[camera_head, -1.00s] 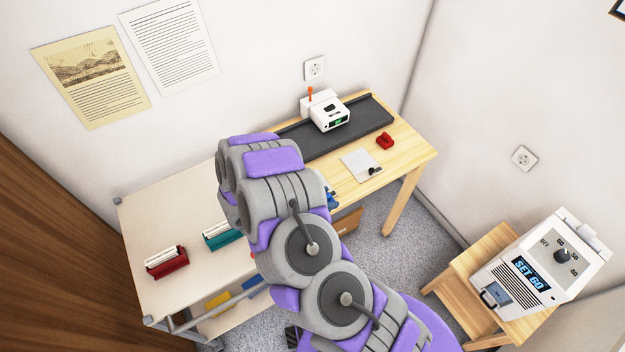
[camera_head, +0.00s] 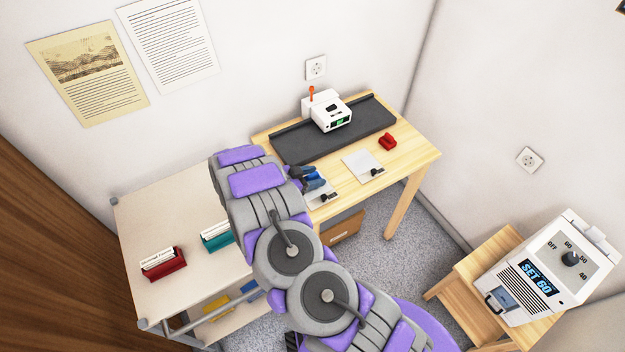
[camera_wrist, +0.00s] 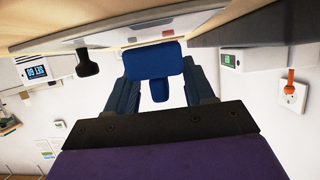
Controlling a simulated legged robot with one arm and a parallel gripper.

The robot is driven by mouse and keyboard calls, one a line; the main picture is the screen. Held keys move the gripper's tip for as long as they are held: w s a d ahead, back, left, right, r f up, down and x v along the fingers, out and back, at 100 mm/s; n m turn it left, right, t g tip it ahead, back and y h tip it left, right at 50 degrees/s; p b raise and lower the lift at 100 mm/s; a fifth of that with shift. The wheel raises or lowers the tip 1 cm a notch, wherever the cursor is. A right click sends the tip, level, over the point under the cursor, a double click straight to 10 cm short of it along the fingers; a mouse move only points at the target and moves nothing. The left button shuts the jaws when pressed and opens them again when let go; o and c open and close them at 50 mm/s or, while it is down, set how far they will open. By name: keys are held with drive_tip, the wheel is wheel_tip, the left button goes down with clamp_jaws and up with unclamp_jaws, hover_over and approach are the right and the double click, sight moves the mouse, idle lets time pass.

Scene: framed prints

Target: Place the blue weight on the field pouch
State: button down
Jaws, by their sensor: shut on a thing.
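My gripper (camera_wrist: 160,90) is shut on the blue weight (camera_wrist: 155,62), a blue block with a smaller stub, held between dark blue fingers in the wrist view. In the head view my gripper (camera_head: 308,176) is at the left part of the wooden table, beside and partly over a pale flat piece (camera_head: 318,196) with a dark part at its front. A second pale flat piece (camera_head: 360,164), also with a dark part, lies to its right. I cannot tell whether either is the field pouch. The gap between the weight and the table is unclear.
On the wooden table (camera_head: 415,155) are a red block (camera_head: 388,142), a dark tray (camera_head: 290,148) and a white device (camera_head: 329,112). A pale cart (camera_head: 140,215) with red and teal card holders stands left. A "SET 60" box (camera_head: 545,270) stands on a stool at right.

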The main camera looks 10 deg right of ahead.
drive_tip(key=shift+f, duration=0.55)
drive_tip(key=shift+r, duration=0.1)
drive_tip(key=shift+c, duration=2)
unclamp_jaws()
